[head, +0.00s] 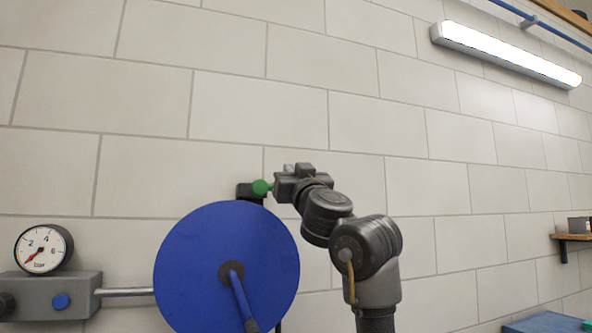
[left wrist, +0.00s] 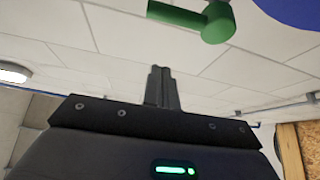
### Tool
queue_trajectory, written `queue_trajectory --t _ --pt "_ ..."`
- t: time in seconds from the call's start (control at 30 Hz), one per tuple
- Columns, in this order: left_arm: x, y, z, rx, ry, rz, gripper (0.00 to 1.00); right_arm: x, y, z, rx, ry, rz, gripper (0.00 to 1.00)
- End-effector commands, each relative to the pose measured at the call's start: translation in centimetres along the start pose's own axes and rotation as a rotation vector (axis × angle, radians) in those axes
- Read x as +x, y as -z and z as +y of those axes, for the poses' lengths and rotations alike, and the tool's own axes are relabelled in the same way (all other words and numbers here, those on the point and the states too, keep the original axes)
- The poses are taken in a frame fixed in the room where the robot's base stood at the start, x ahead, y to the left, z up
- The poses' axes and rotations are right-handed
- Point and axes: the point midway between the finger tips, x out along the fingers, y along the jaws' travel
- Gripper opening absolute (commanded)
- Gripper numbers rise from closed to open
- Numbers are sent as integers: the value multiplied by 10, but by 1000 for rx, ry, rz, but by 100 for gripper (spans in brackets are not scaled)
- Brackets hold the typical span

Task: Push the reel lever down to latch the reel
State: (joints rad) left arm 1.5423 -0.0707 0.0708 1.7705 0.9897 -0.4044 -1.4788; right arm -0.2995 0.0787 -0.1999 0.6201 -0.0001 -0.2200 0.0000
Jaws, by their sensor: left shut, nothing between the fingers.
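The blue reel (head: 190,260) is mounted in front of the wall at the lower middle of the head view. In the left wrist view the left fingers (left wrist: 160,86) are together and empty. The green lever (left wrist: 215,22) shows above them in the picture, apart from the tips, with the reel's edge (left wrist: 290,10) at the top right. My right gripper is not in view.
A pressure gauge (head: 44,249) sits on a grey block (head: 75,290) left of the reel, with a metal pipe (head: 127,292) running towards it. A block wall (head: 230,110) stands behind. A small shelf (head: 574,237) is at the far right. The space above the lever looks clear.

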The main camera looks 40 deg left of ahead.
Motion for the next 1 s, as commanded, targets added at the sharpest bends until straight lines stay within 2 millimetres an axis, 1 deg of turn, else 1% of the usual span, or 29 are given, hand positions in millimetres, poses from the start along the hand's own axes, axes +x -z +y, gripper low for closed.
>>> queue_trajectory --t 0.03,0.2,0.23,0.3,0.5,0.7,1.0 --pt "16 6 0 5 1 -1 0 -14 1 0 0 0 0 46" --pt "50 5 0 4 1 -1 0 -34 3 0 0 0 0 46" --pt "51 1 1 5 0 -2 0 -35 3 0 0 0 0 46" --pt "43 -13 1 2 -1 -2 0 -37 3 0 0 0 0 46" --pt "36 -32 1 2 -1 0 0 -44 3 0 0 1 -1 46" --pt "33 -38 0 -1 0 1 0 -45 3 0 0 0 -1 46" --pt "32 -39 0 -1 0 1 0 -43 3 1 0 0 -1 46"
